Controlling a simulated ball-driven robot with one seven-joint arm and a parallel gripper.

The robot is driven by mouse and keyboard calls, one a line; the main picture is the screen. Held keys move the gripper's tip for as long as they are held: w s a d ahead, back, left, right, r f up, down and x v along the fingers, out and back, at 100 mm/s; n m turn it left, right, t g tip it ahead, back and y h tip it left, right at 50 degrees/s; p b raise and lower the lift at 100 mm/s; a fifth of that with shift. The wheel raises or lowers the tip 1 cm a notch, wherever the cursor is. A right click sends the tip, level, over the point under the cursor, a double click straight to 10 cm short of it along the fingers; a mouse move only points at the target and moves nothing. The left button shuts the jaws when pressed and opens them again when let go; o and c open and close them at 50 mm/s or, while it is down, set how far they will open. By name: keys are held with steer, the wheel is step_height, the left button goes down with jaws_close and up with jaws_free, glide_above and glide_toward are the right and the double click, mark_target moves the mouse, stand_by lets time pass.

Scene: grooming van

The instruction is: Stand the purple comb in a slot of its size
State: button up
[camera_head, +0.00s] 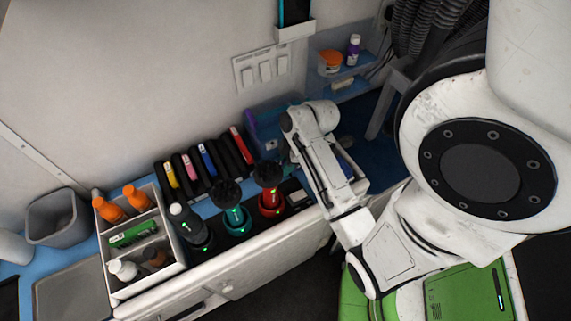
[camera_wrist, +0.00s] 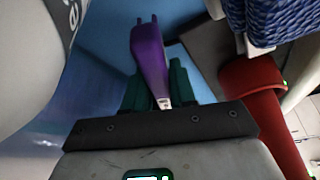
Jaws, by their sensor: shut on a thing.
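The purple comb (camera_wrist: 148,55) is in my gripper (camera_wrist: 158,78) in the wrist view, clasped between the green fingers. It points away from the palm, over a blue surface. In the head view my gripper is mostly hidden behind my arm's wrist, at the back right end of the counter. A row of black slotted holders (camera_head: 204,168) stands along the wall in the head view, with yellow, pink, blue and red pieces in it. I cannot tell the slot sizes or which slot is empty.
A teal tool (camera_head: 234,214) and a red tool (camera_head: 271,200) stand in front of the holders. The red one appears close on the right in the wrist view (camera_wrist: 262,110). A white caddy (camera_head: 168,232) with bottles and a grey bin (camera_head: 58,218) are at the left.

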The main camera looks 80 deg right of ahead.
steer(key=shift+f, duration=0.35)
steer(key=shift+f, duration=0.1)
steer(key=o, duration=0.7)
steer(key=shift+c, duration=0.2)
